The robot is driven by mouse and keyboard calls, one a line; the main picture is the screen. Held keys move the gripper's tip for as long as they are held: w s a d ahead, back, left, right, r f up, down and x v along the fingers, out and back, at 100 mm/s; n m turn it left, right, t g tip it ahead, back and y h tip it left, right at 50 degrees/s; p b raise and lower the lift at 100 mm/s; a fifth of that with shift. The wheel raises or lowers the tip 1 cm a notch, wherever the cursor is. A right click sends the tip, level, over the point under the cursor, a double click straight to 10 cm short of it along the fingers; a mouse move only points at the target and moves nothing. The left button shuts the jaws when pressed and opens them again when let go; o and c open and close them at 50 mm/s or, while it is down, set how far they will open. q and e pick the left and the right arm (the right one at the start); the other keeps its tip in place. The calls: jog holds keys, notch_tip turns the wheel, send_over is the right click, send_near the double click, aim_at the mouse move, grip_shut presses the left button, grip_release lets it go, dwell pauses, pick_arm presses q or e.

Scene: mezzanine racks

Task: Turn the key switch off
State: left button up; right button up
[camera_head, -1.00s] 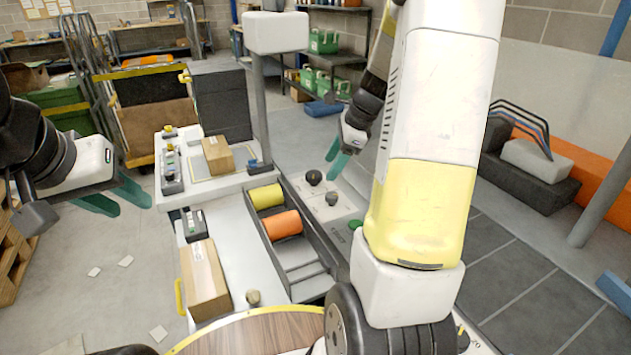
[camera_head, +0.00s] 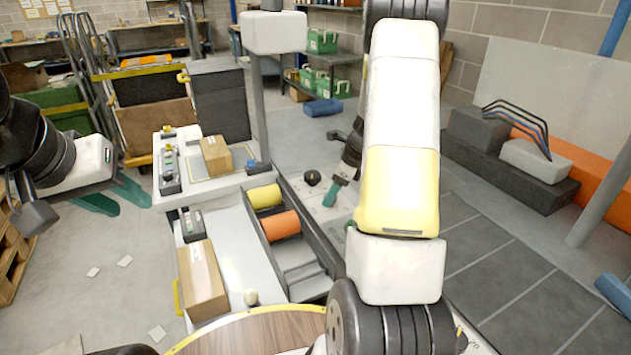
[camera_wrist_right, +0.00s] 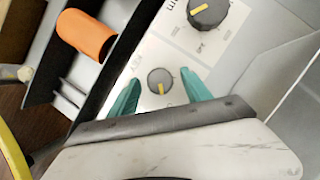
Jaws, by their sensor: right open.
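A pale panel (camera_wrist_right: 135,68) holds two round dark grey knobs with yellow pointer marks. The smaller knob (camera_wrist_right: 160,82) lies between the teal fingers of my open right gripper (camera_wrist_right: 161,96) in the right wrist view; I cannot tell whether they touch it. The larger knob (camera_wrist_right: 208,12) is further up and right, and shows in the head view (camera_head: 312,178). I cannot tell which knob is the key switch. In the head view my right gripper (camera_head: 335,190) hides the smaller knob. My left gripper (camera_head: 132,208) is open and empty, off at the left.
A dark tray (camera_head: 308,262) with a yellow roll (camera_head: 264,197) and an orange roll (camera_head: 281,226) lies just left of the panel. Cardboard boxes (camera_head: 204,280) (camera_head: 216,155) sit on the white counter. A grey post (camera_head: 263,110) stands behind.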

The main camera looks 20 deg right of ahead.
grip_shut()
jog(key=shift+n, duration=0.4)
jog(key=n+g, duration=0.1)
jog(key=n, duration=0.3)
jog(key=shift+w+d+g+y, duration=0.1)
jog(key=shift+w+g+y, duration=0.05)
jog(key=shift+g+y, duration=0.2)
jog(key=n+g, duration=0.1)
jog(key=n, duration=0.3)
jog(key=shift+w+n+g, duration=0.15)
jog(key=shift+n+g, duration=0.15)
jog(key=shift+g, duration=0.05)
jog(key=n+g, duration=0.1)
jog(key=n, duration=0.3)
jog(key=shift+g, duration=0.4)
jog(key=shift+w+n+g+h, duration=0.1)
jog(key=shift+n+g+h, duration=0.25)
jog(key=shift+n, duration=0.75)
jog(key=shift+w+n+g+h, duration=0.15)
jog(key=shift+n+h, duration=0.25)
jog(key=shift+n, duration=0.7)
jog(key=shift+s, duration=0.1)
